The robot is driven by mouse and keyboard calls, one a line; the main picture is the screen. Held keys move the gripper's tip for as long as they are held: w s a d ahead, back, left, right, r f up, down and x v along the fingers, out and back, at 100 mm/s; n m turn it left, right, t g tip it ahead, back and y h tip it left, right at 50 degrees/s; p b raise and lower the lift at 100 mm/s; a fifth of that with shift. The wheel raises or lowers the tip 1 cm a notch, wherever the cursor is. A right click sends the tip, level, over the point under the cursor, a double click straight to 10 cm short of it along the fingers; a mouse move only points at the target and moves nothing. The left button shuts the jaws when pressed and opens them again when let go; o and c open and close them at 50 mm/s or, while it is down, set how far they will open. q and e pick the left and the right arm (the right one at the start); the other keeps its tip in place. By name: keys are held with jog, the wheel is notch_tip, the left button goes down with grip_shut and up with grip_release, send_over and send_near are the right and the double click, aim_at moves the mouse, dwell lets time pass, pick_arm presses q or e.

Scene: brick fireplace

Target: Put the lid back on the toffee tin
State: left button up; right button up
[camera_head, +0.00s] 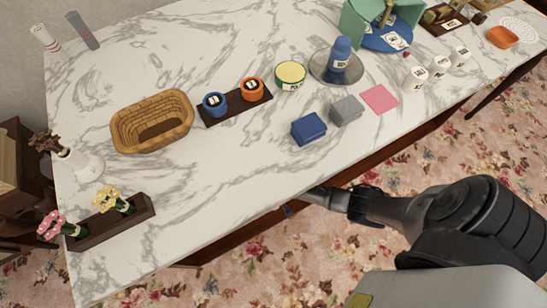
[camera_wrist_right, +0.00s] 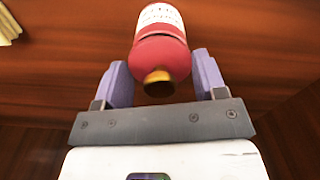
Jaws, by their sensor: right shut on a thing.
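In the right wrist view, my right gripper (camera_wrist_right: 161,68) has its two purple-grey fingers on either side of a red, rounded lid-like piece (camera_wrist_right: 160,52) with a gold knob (camera_wrist_right: 158,83). My right gripper is shut on this piece. A thin dark line separates the two; I cannot tell whether the lid is seated. In the head view, my right arm reaches the table's front edge, and neither tin nor lid can be made out. My left gripper is not in view.
Brown wood surrounds the tin in the wrist view. On the marble table (camera_head: 215,190) stand a wicker basket (camera_head: 150,140), a yellow-topped tin (camera_head: 290,73), a blue box (camera_head: 309,129) and a grey box (camera_head: 346,109).

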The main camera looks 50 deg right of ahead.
dwell(0.5)
jog(key=shift+p, duration=0.3)
dwell(0.4)
jog(key=shift+f, duration=0.1)
dwell(0.5)
jog(key=shift+p, duration=0.35)
dwell(0.4)
jog(key=o, duration=1.1)
jog(key=shift+o, duration=0.2)
